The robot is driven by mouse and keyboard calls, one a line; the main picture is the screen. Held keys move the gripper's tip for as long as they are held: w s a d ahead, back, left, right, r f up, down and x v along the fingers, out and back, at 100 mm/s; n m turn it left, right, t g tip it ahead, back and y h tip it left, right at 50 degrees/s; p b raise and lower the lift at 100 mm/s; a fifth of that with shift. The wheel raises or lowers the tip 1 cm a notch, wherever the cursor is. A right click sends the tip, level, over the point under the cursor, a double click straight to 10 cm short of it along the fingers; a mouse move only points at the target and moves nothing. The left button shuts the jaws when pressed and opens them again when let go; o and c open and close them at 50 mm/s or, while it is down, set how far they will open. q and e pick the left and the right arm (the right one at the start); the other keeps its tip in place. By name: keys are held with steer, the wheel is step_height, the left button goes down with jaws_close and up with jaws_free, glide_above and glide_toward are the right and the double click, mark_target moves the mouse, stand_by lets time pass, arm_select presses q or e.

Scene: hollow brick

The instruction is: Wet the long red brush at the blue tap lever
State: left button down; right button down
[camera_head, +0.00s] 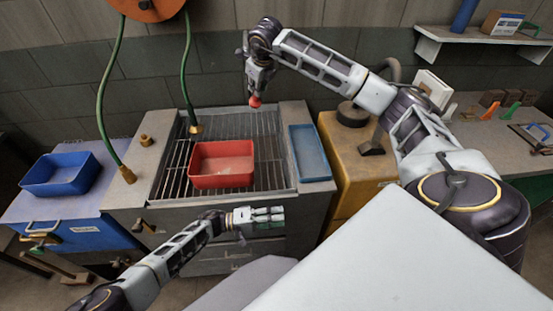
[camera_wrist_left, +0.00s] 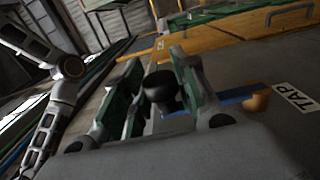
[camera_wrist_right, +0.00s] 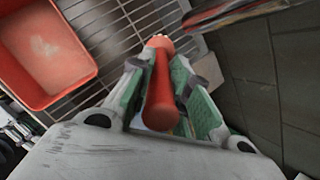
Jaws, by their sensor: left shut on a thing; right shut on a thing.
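My right gripper (camera_wrist_right: 160,85) is shut on the long red brush (camera_wrist_right: 162,100); its rounded end points away from the wrist camera. In the head view only a small red tip of the brush (camera_head: 255,102) shows below the right gripper (camera_head: 258,88), over the back of the metal grate. My left gripper (camera_head: 278,214) is at the front of the sink unit. In the left wrist view its fingers (camera_wrist_left: 160,85) are shut around the black knob (camera_wrist_left: 160,84) of the blue tap lever (camera_wrist_left: 235,97). The lever's brass pivot (camera_wrist_left: 256,99) sits beside a TAP label (camera_wrist_left: 297,97).
A red basin (camera_head: 221,180) stands on the grate (camera_head: 265,160). A green hose with a brass nozzle (camera_head: 195,129) hangs at the grate's back left. A blue tray (camera_head: 310,153) lies on the right rim, a blue bin (camera_head: 62,188) on the left cabinet. A yellow cabinet (camera_head: 350,165) stands right.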

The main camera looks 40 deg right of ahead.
arm_select(q)
steer(key=shift+w+a+f+h, duration=0.1)
steer(key=shift+w+a+h, duration=0.2)
steer(key=shift+a+h, duration=0.2)
stand_by(0.4)
steer(key=c, duration=1.1)
jaws_free()
steer(key=v, duration=0.7)
steer(key=shift+w, duration=0.2)
steer(key=shift+a+f, duration=0.1)
